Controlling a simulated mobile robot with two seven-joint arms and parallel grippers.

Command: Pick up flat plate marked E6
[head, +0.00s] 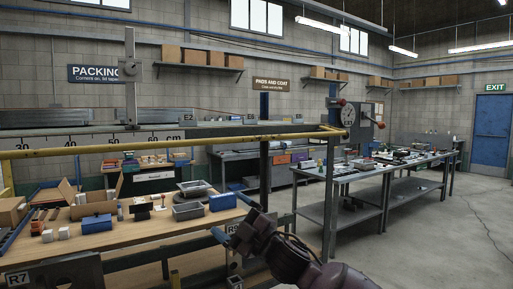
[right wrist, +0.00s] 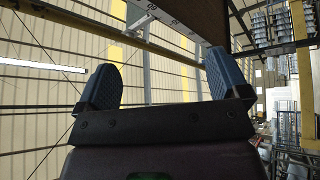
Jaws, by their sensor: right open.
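I cannot make out a flat plate marked E6 in either view. My right gripper (head: 236,222) is at the lower middle of the head view, in front of the bench's right end. It also shows in the right wrist view (right wrist: 163,78), with its two blue-grey fingers apart and nothing between them. My left gripper does not show.
A wooden-topped bench (head: 130,235) at left holds a cardboard box (head: 92,204), grey trays (head: 187,211) and blue bins (head: 97,223). A yellow rail (head: 120,146) crosses above it. A long grey table (head: 375,180) with small items stands right. The floor (head: 450,230) at right is clear.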

